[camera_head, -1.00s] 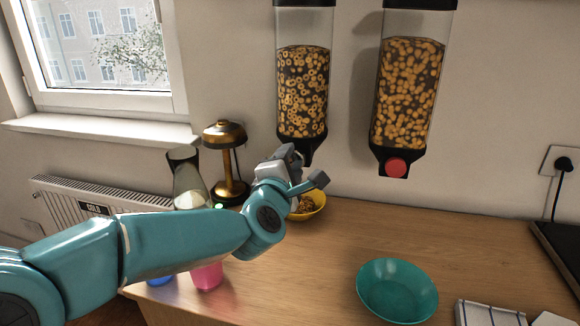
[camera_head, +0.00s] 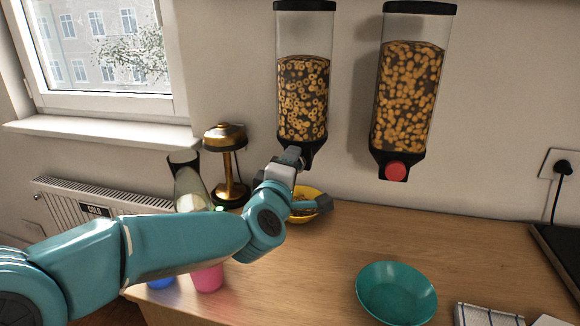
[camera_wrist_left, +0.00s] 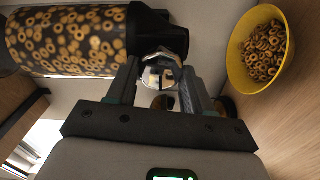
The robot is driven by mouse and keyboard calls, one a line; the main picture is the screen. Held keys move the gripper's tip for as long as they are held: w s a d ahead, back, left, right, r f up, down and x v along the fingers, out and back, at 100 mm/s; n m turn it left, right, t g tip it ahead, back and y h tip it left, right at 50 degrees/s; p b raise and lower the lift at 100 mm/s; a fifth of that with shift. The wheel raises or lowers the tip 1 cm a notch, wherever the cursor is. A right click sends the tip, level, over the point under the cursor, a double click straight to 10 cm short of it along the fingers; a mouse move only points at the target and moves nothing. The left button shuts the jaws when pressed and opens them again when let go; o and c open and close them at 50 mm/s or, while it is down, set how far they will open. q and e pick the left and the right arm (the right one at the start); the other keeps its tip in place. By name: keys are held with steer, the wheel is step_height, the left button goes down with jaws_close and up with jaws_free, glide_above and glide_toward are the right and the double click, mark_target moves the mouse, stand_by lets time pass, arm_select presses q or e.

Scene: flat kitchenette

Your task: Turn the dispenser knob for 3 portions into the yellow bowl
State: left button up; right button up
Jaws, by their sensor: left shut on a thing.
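The left dispenser (camera_head: 303,85), filled with ring cereal, hangs on the wall; its black outlet is at the bottom. It lies sideways in the left wrist view (camera_wrist_left: 75,40). My left gripper (camera_head: 296,160) is at that outlet. In the left wrist view its fingers (camera_wrist_left: 162,82) are shut around the shiny metallic knob (camera_wrist_left: 158,72). The head view mostly hides this knob behind the gripper. The yellow bowl (camera_head: 312,191) stands on the counter below the outlet, partly behind my gripper; ring cereal lies in it in the wrist view (camera_wrist_left: 236,72). My right gripper is not in view.
A second dispenser (camera_head: 408,95) with a red knob (camera_head: 396,171) hangs to the right. A teal bowl (camera_head: 397,292) stands on the counter at front right. A brass lamp (camera_head: 228,150), a glass carafe (camera_head: 188,182) and a pink cup (camera_head: 207,277) are near my left arm.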

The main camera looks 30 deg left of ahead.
arm_select(q)
steer(key=o, duration=1)
steer(key=shift+o, duration=0.2)
steer(key=p+v, duration=0.1)
steer(key=v, duration=1.5)
steer(key=shift+s, duration=0.15)
